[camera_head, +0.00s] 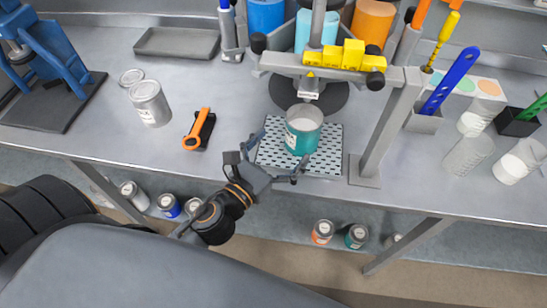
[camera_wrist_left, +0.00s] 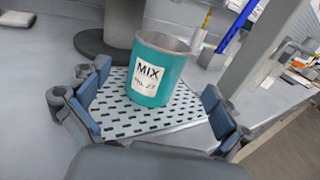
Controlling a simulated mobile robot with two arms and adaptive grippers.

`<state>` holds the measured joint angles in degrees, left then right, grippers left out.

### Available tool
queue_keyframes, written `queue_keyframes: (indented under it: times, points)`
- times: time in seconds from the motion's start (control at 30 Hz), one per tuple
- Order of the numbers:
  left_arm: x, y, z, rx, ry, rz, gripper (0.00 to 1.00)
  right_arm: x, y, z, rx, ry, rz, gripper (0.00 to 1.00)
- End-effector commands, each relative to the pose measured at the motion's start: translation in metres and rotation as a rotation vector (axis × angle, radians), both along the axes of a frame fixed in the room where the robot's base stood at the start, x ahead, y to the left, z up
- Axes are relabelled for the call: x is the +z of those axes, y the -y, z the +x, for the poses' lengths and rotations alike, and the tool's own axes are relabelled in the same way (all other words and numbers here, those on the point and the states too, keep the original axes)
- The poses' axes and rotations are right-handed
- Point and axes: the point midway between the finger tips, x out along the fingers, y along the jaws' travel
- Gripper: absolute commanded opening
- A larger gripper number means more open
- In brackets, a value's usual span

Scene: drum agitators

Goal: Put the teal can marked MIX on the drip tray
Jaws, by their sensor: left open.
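The teal can (camera_head: 304,129) stands upright on the perforated drip tray (camera_head: 270,154), beneath the agitator. In the left wrist view the can (camera_wrist_left: 156,72) shows a white label reading MIX, and the drip tray (camera_wrist_left: 110,113) lies under it. My left gripper (camera_head: 273,158) is open at the tray's front edge. In the left wrist view its fingers (camera_wrist_left: 158,103) are spread wide on either side of the can, with gaps between them and the can. The can's open top shows a pale grey inside. My right gripper is not in view.
The agitator stand has a yellow clamp (camera_head: 335,57) and a grey post (camera_head: 388,125) right of the tray. Clear beakers (camera_head: 468,153) stand right. Several cans sit on the lower shelf.

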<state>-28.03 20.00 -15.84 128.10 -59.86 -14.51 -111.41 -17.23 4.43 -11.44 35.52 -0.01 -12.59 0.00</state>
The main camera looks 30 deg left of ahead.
Motion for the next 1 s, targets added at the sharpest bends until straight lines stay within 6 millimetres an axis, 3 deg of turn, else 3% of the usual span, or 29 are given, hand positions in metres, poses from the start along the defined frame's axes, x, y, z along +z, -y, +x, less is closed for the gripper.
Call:
queue_keyframes:
  times: [0.1, 0.3, 1.0]
  points:
    - [-0.004, -0.003, -0.019, -0.001, -0.001, -0.001, 1.0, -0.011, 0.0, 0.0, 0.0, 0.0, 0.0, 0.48]
    - [-0.001, -0.006, -0.034, 0.0, 0.0, -0.001, 1.0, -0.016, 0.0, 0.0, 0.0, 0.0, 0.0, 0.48]
    - [0.001, -0.007, -0.037, 0.0, 0.001, -0.001, 1.0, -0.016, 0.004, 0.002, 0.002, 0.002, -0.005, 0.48]
